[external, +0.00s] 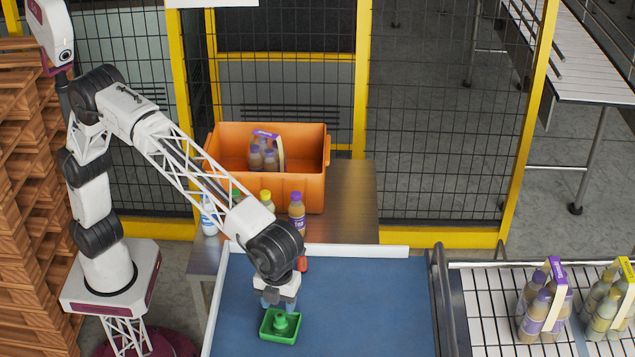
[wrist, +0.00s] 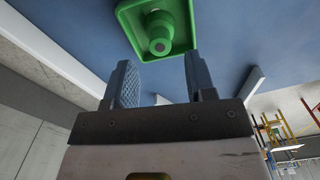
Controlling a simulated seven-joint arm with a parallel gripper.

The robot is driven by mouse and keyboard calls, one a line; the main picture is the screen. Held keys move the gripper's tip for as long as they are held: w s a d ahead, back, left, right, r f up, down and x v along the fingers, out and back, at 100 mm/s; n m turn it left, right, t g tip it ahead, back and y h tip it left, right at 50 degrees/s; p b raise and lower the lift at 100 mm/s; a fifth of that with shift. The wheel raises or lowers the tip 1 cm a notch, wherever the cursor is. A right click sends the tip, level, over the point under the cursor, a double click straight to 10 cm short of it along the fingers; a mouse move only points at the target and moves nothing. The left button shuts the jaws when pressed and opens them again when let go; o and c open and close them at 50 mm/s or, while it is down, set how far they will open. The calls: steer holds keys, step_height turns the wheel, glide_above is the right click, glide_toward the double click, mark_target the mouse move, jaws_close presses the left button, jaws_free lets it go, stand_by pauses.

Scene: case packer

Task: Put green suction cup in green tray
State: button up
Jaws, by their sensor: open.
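The green tray (external: 267,333) is on the blue surface near the front in the external view. The green suction cup (external: 281,322) stands inside it. In the wrist view the suction cup (wrist: 160,32) is within the tray (wrist: 127,14), just beyond the fingertips. My gripper (external: 279,305) is directly above the tray. In the wrist view my gripper (wrist: 160,75) has its two fingers apart, with nothing between them. The cup looks clear of the fingers.
The blue surface (external: 370,305) is mostly clear, with a white rail (external: 345,250) at its back. Behind it are bottles (external: 297,215) and an orange crate (external: 300,190). Bottle packs (external: 545,305) stand on rollers at right. A small red object (external: 302,264) is near my wrist.

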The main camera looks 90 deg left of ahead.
mark_target(280, 313)
step_height(280, 313, up, 6)
steer(key=shift+r, duration=0.15)
steer(key=shift+a, duration=0.1)
stand_by(0.9)
steer(key=s+a+n, duration=0.3)
steer(key=s+a, duration=0.2)
steer(key=a, duration=0.6)
steer(key=s+a+n+t, duration=0.1)
steer(key=s+a+n, duration=0.35)
steer(key=a, duration=0.55)
steer(key=s+a+n, duration=0.3)
steer(key=s+a, duration=0.2)
steer(key=a, duration=0.6)
steer(key=s+a+f+n, duration=0.5)
steer(key=s+a, duration=0.3)
steer(key=s, duration=0.4)
steer(key=s+a+f+n+t, duration=0.1)
steer(key=s+a+f+n, duration=0.4)
steer(key=s, duration=0.8)
steer(key=a+f, duration=0.2)
steer(key=a, duration=0.2)
steer(key=shift+s+f+t, duration=0.2)
steer(key=shift+f+t, duration=0.05)
steer(key=shift+t, duration=0.05)
